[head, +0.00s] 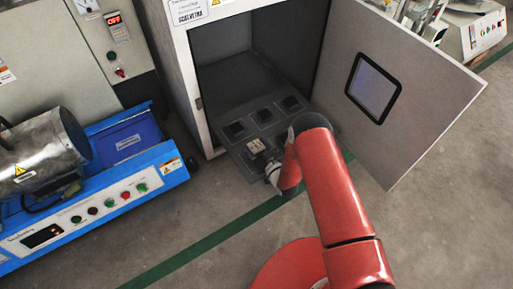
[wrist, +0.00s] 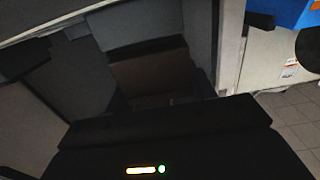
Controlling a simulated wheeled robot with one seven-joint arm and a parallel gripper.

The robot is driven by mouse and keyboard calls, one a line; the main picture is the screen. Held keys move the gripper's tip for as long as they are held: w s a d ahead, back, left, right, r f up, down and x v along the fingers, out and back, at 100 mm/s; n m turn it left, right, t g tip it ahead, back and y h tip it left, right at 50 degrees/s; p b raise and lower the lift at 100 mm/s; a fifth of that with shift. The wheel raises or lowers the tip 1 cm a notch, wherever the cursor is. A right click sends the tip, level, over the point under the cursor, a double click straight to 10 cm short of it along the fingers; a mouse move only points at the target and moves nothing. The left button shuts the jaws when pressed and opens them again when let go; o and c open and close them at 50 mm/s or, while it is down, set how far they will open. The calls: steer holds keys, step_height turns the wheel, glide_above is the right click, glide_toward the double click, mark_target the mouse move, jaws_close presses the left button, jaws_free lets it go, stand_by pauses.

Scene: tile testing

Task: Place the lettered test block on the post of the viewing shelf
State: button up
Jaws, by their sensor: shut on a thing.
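The lettered test block (head: 256,145) shows in the head view as a small cream piece with dark marks, over the front part of the dark grey shelf (head: 250,126) in the open cabinet. My gripper (head: 266,158) is at its near side, shut on the block. The shelf has several black square spots in rows. I cannot single out the post, or tell whether the block touches the shelf. In the wrist view my gripper's black body fills the bottom, and a brownish surface (wrist: 150,75) shows dimly beyond it; I cannot tell what it is.
The cabinet door (head: 420,85) with its small window stands open at the right, close to my red arm. The cabinet's left wall (head: 182,75) bounds the opening. A blue machine (head: 100,195) stands at the left.

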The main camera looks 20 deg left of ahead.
steer(key=shift+f, duration=0.1)
steer(key=shift+f, duration=0.15)
steer(key=o, duration=1.2)
steer(key=shift+o, duration=0.2)
